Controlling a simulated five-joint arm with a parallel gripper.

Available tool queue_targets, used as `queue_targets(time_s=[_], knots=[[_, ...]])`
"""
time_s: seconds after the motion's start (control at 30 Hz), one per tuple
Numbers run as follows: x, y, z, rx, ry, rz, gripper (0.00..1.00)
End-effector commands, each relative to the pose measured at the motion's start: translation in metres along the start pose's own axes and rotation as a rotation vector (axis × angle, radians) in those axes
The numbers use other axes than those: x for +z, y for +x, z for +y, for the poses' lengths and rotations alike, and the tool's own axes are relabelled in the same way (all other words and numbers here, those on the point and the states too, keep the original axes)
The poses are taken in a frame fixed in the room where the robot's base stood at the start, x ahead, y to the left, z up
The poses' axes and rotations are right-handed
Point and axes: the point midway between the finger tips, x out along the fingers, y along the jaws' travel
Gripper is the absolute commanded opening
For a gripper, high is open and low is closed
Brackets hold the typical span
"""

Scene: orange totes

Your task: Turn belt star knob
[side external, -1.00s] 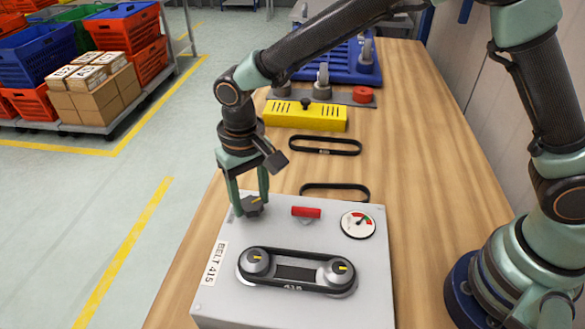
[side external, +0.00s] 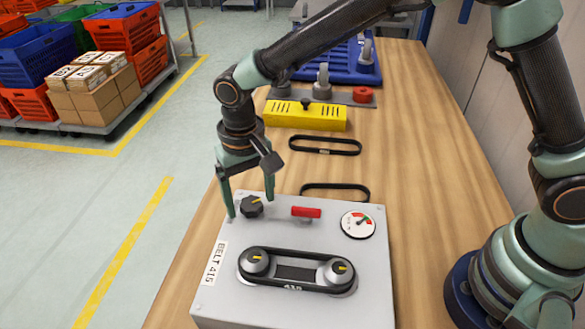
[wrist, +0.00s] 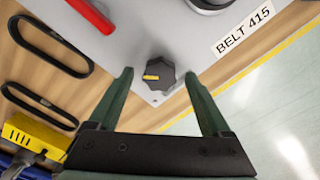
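The black star knob (side external: 251,206) with a yellow pointer mark sits at the upper left corner of the grey belt box (side external: 215,268). In the wrist view the knob (wrist: 157,74) lies between and just beyond the two fingertips. My gripper (side external: 250,207) is open, with one green finger to each side of the knob and a visible gap on both sides. In the wrist view my gripper (wrist: 158,74) has its fingers spread wide and holds nothing.
Close to the knob are a red handle (side external: 306,212) and a round gauge (side external: 358,224). A belt (side external: 297,252) runs around two pulleys below. Loose black belts (side external: 325,145) and a yellow slotted block (side external: 305,115) lie behind the box on the wooden bench (side external: 420,150).

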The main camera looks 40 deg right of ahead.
Motion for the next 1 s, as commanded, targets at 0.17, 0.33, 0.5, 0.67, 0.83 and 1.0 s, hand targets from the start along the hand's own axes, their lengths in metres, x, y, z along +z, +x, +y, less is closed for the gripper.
queue_targets(time_s=[0.17, 0.33, 0.5, 0.67, 0.83, 1.0], knots=[[0.000, -0.001, 0.000, 0.000, 0.000, 0.000, 0.82], [-0.001, -0.017, -0.001, -0.002, -0.001, 0.002, 0.82], [-0.001, -0.050, -0.001, -0.003, 0.000, 0.003, 0.82], [-0.001, -0.083, -0.001, -0.003, 0.000, 0.004, 0.82], [-0.001, -0.108, 0.000, -0.002, 0.000, 0.002, 0.82], [0.000, -0.119, 0.000, 0.000, 0.000, 0.000, 0.82]])
